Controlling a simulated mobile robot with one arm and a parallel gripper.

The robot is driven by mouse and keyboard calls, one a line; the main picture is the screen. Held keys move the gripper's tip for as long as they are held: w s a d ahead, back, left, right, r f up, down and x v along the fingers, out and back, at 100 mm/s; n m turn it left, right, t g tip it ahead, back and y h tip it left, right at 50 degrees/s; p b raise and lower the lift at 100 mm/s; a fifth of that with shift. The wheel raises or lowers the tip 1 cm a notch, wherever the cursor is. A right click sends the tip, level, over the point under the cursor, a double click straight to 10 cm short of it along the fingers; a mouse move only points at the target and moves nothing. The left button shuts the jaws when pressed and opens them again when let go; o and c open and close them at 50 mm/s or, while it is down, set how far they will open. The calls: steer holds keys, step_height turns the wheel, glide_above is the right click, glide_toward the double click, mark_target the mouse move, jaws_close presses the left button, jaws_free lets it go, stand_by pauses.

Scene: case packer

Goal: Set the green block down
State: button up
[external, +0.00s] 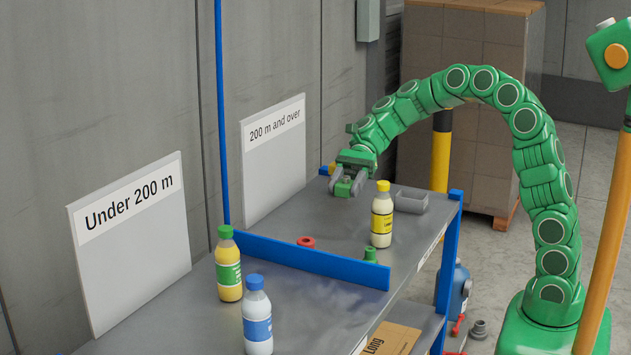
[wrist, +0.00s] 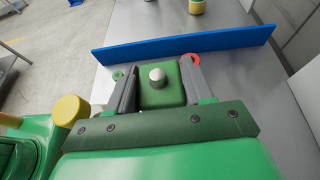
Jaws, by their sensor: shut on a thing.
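My gripper (external: 347,186) is at the far end of the grey table (external: 345,222), in front of the "200 m and over" sign (external: 274,158). Its two grey fingers are shut on the green block (external: 343,188), one on each side. In the wrist view, the green block (wrist: 160,97) has a whitish round knob on top and sits between the fingers (wrist: 158,82). The block is low over the tabletop; I cannot tell whether it touches.
A yellow-capped bottle (external: 381,222) and a grey tray (external: 424,203) stand right of my gripper. A red ring (external: 306,242) and small green piece (external: 370,255) lie near the blue divider (external: 312,262). Green-capped (external: 229,270) and blue-capped (external: 257,320) bottles stand beyond it.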

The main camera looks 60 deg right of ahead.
steer(key=w+d+m+t+h, duration=0.3)
steer(key=d+m+t, duration=0.6)
steer(key=d, duration=0.3)
steer(key=t, duration=0.1)
glide_above(311, 209)
steer(key=s, duration=0.1)
steer(key=shift+m+h, duration=0.3)
steer(key=shift+h, duration=0.1)
step_height(311, 209, down, 8)
steer(key=shift+s, duration=0.15)
steer(key=shift+w+f, duration=0.7)
steer(key=shift+f, duration=1.65)
steer(key=shift+f, duration=0.15)
steer(key=o, duration=1.1)
